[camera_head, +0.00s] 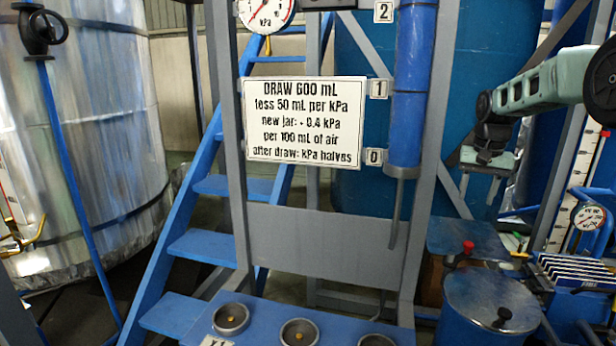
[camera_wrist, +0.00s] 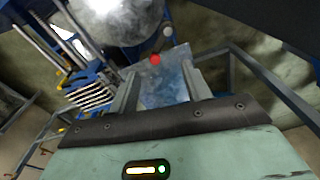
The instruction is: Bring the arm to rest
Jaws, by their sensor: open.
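My arm reaches in from the right edge in the head view, pale green with dark joints. My gripper (camera_head: 480,183) hangs downward from it, above a blue platform and clear of it. In the wrist view the two grey fingers of my gripper (camera_wrist: 162,88) stand apart, with nothing between them but the blue plate beyond. The gripper is open and empty.
Below the gripper are a red knob (camera_head: 468,246) and a blue lidded vessel (camera_head: 490,300). A finned rack (camera_head: 580,272) and a gauge (camera_head: 589,216) stand at right. A grey frame with a printed sign (camera_head: 305,119) and blue cylinder (camera_head: 408,90) stands left of the arm.

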